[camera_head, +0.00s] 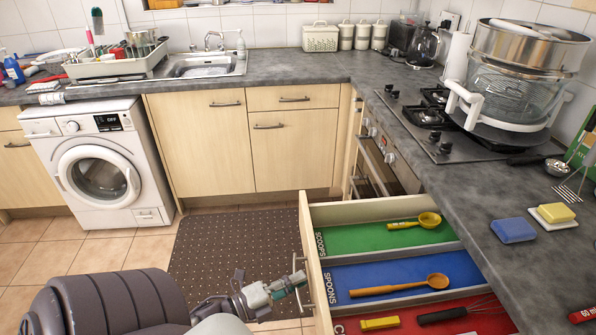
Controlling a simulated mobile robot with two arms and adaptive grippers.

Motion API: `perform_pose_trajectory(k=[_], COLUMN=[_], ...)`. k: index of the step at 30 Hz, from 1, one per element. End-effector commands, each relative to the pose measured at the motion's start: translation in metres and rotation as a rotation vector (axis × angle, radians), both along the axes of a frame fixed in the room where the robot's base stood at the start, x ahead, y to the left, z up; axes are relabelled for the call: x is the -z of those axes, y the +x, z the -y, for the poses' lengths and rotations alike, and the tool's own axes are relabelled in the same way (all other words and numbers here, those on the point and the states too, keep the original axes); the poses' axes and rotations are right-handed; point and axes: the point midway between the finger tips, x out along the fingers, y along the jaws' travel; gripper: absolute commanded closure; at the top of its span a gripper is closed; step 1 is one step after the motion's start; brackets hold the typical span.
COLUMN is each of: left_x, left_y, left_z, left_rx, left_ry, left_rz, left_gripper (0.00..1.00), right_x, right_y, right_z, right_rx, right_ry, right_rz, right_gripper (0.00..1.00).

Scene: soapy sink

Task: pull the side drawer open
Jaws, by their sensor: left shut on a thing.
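The side drawer (309,240) stands open under the right-hand counter, with its pale wood front facing left. My left gripper (290,283) comes in from the bottom and is shut on the drawer handle (299,264), a metal bar on that front. The fingers partly hide the bar. Inside, a green section marked SCOOPS (345,239) holds a yellow scoop (427,221). A blue section marked SPOONS (345,275) holds a wooden spoon (400,287). A red section (440,324) at the bottom edge holds a yellow block (380,323) and a whisk (460,310). My right gripper is out of view.
A dark mat (225,240) lies on the floor left of the drawer. A washing machine (100,165) stands farther left.

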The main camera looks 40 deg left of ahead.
Motion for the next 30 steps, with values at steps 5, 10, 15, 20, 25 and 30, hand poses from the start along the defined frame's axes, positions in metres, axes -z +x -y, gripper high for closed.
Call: perform_pose_trajectory(k=[5, 10, 15, 20, 25, 30], left_x=[0.001, 0.001, 0.000, 0.001, 0.002, 0.002], left_y=[0.000, 0.000, 0.000, -0.006, -0.033, -0.069], left_z=[0.000, 0.000, 0.000, -0.001, -0.009, -0.019], left_rx=[0.000, 0.000, 0.000, -0.001, -0.002, -0.003], left_ry=[0.000, 0.001, 0.000, 0.000, 0.000, 0.001], left_rz=[-0.003, -0.002, -0.001, -0.002, -0.005, -0.006], left_gripper=[0.76, 0.58, 0.58, 0.58, 0.58, 0.58], right_x=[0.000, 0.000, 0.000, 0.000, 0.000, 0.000], right_y=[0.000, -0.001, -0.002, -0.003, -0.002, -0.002], right_z=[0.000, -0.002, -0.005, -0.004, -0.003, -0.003], right_rx=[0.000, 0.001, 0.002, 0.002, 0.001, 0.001], right_ry=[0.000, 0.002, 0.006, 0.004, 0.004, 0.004], right_rz=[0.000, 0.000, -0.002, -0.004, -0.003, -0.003], right_gripper=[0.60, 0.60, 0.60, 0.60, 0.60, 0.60])
